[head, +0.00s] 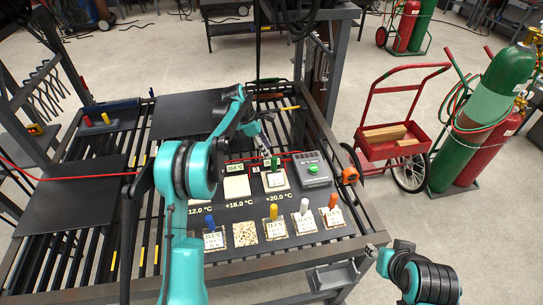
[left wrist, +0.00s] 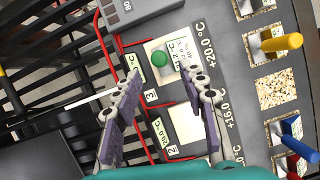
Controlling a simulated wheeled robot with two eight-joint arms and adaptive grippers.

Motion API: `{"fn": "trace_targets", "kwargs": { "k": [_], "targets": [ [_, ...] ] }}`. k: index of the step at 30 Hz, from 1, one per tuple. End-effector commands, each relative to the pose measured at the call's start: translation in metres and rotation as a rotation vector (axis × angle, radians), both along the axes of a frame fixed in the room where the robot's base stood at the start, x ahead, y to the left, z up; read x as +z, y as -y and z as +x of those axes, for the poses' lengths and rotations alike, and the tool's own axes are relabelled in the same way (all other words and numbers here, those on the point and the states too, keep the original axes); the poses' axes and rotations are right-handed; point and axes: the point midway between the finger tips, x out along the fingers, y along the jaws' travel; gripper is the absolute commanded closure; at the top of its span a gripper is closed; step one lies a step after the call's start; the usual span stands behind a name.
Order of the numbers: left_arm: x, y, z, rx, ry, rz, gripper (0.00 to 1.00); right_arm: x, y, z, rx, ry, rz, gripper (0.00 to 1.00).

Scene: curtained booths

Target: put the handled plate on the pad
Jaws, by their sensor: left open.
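A plate with an upright green handle (head: 275,163) lies on the dark panel, in the square marked 3; in the left wrist view its green handle (left wrist: 160,58) shows beyond the fingertips. A bare pale square pad (head: 236,186) lies left of it; it also shows in the left wrist view (left wrist: 186,122), marked 2. My left gripper (head: 266,143) is open and empty, its fingers (left wrist: 163,80) spread above the panel, with the green handle framed just past the gap. My right gripper (head: 372,251) is at the lower right, away from the plates; its jaw state is unclear.
Plates with blue (head: 210,222), yellow (head: 273,211), white (head: 304,206) and orange (head: 333,201) handles stand in the front row, with a speckled square (head: 245,234) among them. A grey box (head: 312,169) with a green button is right of the green-handled plate. Red cables run across the panel.

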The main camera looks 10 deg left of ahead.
Motion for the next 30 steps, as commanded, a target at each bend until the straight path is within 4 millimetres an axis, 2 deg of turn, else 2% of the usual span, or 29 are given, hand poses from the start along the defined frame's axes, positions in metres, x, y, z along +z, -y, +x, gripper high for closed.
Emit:
{"fn": "trace_targets", "kwargs": {
  "k": [3, 8, 11, 14, 18, 21, 25, 30],
  "targets": [
    [0.019, -0.008, -0.002, 0.000, 0.001, 0.000, 0.58, 0.003, 0.000, 0.000, 0.000, 0.000, 0.000, 0.60],
    [0.032, -0.012, -0.005, -0.005, 0.005, 0.003, 0.58, 0.003, 0.000, 0.000, 0.000, 0.000, 0.000, 0.60],
    [0.046, -0.009, -0.014, -0.050, 0.034, 0.023, 0.58, 0.003, 0.000, 0.000, 0.000, 0.000, 0.000, 0.60],
    [0.070, -0.002, -0.033, -0.152, 0.102, 0.069, 0.58, 0.003, 0.000, 0.000, 0.000, 0.000, 0.000, 0.60],
    [0.108, 0.010, -0.078, -0.362, 0.230, 0.174, 0.58, 0.003, 0.000, 0.000, 0.000, 0.000, 0.000, 0.60],
    [0.128, 0.018, -0.115, -0.523, 0.319, 0.258, 0.58, 0.003, 0.000, 0.000, 0.000, 0.000, 0.000, 0.60],
    [0.144, 0.026, -0.167, -0.738, 0.422, 0.374, 0.58, 0.003, 0.000, 0.000, 0.000, 0.000, 0.000, 0.60],
    [0.147, 0.032, -0.237, -1.026, 0.537, 0.538, 0.58, 0.003, 0.000, 0.000, 0.000, 0.000, 0.000, 0.60]
  ]
}}
